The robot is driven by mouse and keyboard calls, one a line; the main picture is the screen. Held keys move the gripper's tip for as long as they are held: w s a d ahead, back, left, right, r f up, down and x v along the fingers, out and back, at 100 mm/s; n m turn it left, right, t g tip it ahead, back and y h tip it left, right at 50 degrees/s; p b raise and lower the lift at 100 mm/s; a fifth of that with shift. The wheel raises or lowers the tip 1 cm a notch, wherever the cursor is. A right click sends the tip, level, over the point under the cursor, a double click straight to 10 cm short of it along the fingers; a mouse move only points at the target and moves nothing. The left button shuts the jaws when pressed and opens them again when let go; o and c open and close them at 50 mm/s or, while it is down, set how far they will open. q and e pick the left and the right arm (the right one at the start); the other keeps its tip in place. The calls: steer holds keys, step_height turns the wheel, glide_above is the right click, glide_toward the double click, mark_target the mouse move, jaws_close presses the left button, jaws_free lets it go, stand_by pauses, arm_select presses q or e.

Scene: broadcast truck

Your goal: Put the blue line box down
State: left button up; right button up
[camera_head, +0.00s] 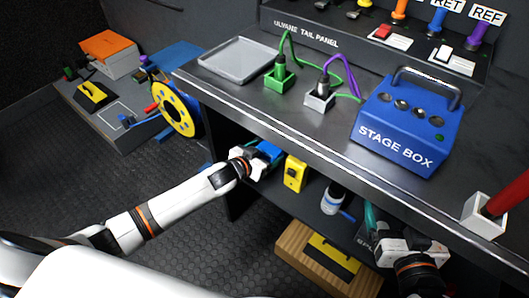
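The blue line box (270,150) is a small blue block at the tip of my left gripper (259,161), under the front edge of the desk. The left fingers appear to be around it, and the gripper partly covers it. I cannot tell whether the box touches the shelf below. My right gripper (393,243) is low at the right, below the desk edge; its fingertips are not clear.
A yellow box (295,173) stands just right of the blue one on the lower shelf, with a white bottle (333,198) further right. The desk above holds a grey tray (236,61), green box (279,80), grey box (319,98) and stage box (407,122).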

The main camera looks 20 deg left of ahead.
arm_select(q)
steer(key=shift+o, duration=0.2)
steer(key=shift+r, duration=0.2)
steer(key=p+v, duration=0.2)
steer(key=v, duration=0.3)
steer(key=shift+s+a+r, duration=0.1)
steer(key=shift+s+r, duration=0.05)
steer(key=shift+s, duration=0.15)
steer(key=s+r+n+g+y+p, duration=0.1)
steer(key=s+r+g+y, duration=0.3)
steer(key=s, duration=2.1)
steer(key=n+g, duration=0.1)
steer(key=g, duration=0.2)
steer(key=shift+s+a+r+g+p, duration=0.15)
steer(key=shift+s+a+g+p, duration=0.05)
steer(key=shift+g+p, duration=0.2)
arm_select(e)
steer(key=s+d+f+g+h, duration=0.3)
steer(key=s+d+f+g, duration=0.1)
steer(key=s+f+g, duration=0.5)
steer(key=s+g, duration=0.1)
steer(key=s, duration=0.1)
steer(key=shift+s+d+f+m, duration=0.3)
steer(key=shift+d+f, duration=0.05)
steer(key=shift+f, duration=0.05)
